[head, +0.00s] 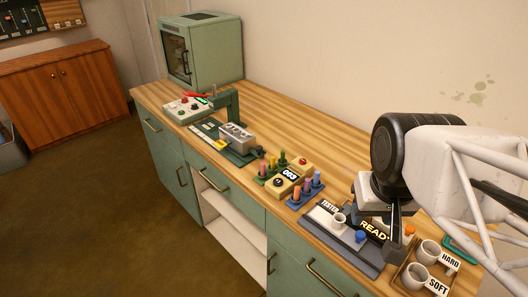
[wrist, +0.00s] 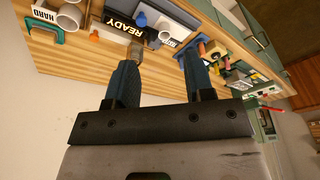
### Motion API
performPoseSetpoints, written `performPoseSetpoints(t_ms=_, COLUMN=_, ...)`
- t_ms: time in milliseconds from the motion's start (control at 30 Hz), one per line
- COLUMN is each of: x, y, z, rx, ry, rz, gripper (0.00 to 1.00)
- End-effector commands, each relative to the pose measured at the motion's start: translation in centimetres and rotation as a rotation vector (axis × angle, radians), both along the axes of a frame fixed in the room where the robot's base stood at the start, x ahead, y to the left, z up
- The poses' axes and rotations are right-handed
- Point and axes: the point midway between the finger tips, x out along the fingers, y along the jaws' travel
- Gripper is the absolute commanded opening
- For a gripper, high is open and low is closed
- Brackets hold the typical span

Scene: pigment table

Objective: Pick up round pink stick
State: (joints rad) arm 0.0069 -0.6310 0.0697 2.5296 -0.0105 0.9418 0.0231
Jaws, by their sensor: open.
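A small blue rack (head: 306,199) on the table, left of my gripper, holds upright sticks: an orange one (head: 297,193), a pinkish-purple one (head: 307,184) and a blue one (head: 317,178). The pinkish-purple one looks closest to the round pink stick, but its exact shape and shade are too small to tell. My gripper (head: 393,228) hangs above the right part of the table near the READY sign, apart from the rack. In the wrist view my gripper (wrist: 160,60) has its two fingers spread, with nothing between them. The rack (wrist: 192,43) shows there beyond the right finger, the pink stick not clearly.
A TESTER tray (head: 318,217) with a white cup and a blue piece lies between rack and gripper. HARD (head: 450,261) and SOFT (head: 438,286) cups stand at right.

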Motion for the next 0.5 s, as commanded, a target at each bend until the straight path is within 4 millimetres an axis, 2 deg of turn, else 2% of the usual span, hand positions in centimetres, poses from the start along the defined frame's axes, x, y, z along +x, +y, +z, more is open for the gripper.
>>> performPoseSetpoints(t_ms=267, x=2.7, y=0.7, z=0.3, rx=0.022, ry=0.017, rz=-0.074, gripper=0.48)
performPoseSetpoints(t_ms=500, x=7.7, y=2.2, z=0.3, rx=0.059, ry=0.047, rz=-0.221, gripper=0.48)
